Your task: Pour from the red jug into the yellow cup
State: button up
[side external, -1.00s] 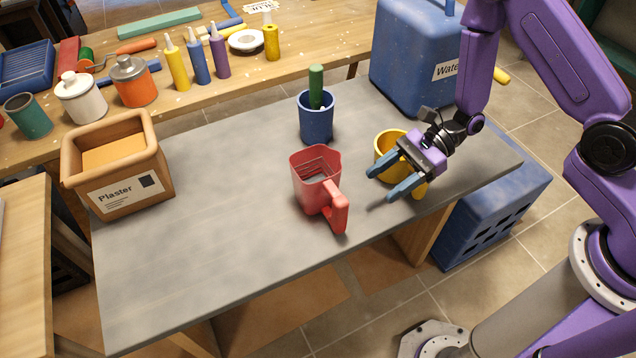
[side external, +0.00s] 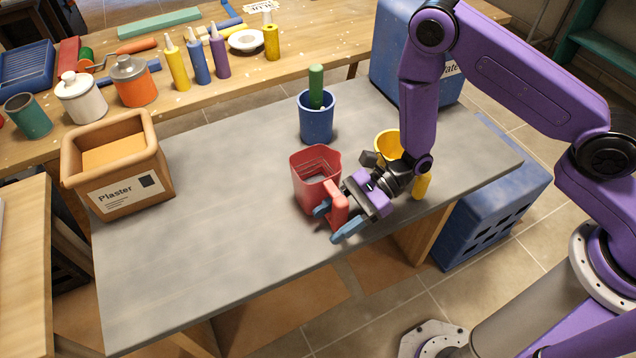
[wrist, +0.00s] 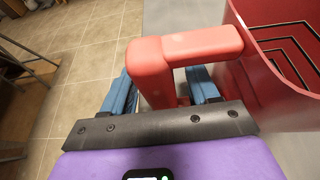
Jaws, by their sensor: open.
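The red jug (side external: 312,178) stands upright on the grey table, its handle toward the table's front edge. My gripper (side external: 333,222) is open at the jug's handle, with one blue finger on each side of it. In the wrist view the handle of the red jug (wrist: 193,48) lies between my gripper's two blue fingers (wrist: 160,92). The jug's inside shows dark angular lines, and I cannot tell what it holds. The yellow cup (side external: 388,143) stands behind my wrist, to the right of the jug, and is partly hidden by my arm.
A blue cup (side external: 316,122) holding a green-handled tool stands behind the jug. A plaster box (side external: 125,190) sits at the table's left, and a blue water container (side external: 388,50) at the back right, partly behind my arm. The table's front left is clear.

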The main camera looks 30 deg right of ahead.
jog(key=shift+a+f, duration=0.1)
jog(key=shift+a, duration=0.2)
jog(key=shift+c, duration=0.3)
grip_shut()
notch_tip(320, 180, up, 28)
dwell(0.7)
